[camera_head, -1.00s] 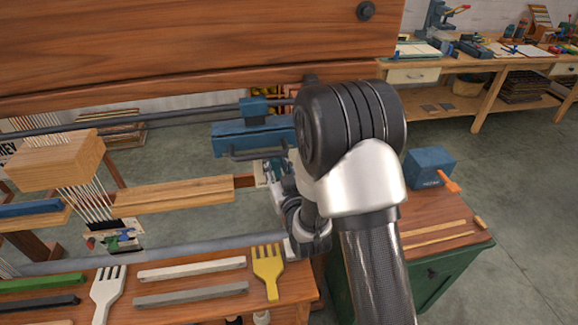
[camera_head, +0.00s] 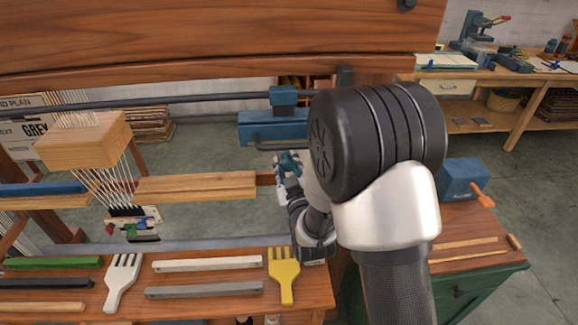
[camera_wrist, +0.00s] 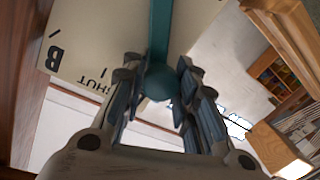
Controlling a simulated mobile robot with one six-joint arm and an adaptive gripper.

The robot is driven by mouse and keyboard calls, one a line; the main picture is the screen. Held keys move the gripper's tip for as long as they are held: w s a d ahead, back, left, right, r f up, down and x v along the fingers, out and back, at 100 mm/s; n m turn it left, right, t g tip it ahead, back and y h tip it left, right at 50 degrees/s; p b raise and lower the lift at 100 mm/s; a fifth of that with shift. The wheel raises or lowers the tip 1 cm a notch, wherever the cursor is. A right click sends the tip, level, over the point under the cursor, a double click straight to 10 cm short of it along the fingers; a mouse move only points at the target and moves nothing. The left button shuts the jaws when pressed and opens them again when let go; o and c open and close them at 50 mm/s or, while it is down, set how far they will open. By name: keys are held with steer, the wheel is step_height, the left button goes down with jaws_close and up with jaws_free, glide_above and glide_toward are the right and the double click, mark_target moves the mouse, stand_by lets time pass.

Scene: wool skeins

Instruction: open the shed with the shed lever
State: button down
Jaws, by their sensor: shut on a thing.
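The shed lever (camera_wrist: 158,35) is a teal rod with a round knob, seen in the wrist view in front of a pale plate (camera_wrist: 85,45) lettered "SHUT" and "B". My gripper (camera_wrist: 155,84) is shut on the lever, its fingers on either side of the knob. In the head view my gripper (camera_head: 287,178) is at the right side of the loom, below a blue block with a handle (camera_head: 272,130). A bit of teal lever (camera_head: 288,160) shows at its tips. My arm hides much of this area, including the plate.
A wooden shelf at the front of the loom holds a white fork-shaped comb (camera_head: 122,280), a yellow one (camera_head: 284,272) and several bars. Pale threads run through a wooden block (camera_head: 82,140) at left. A green cabinet with a blue box (camera_head: 463,180) stands at right.

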steer(key=shift+r, duration=0.1)
steer(key=c, duration=1.2)
jaws_free()
steer(key=s, duration=0.7)
steer(key=shift+s+d+r, duration=0.15)
steer(key=shift+s+d, duration=0.05)
steer(key=shift+d, duration=0.2)
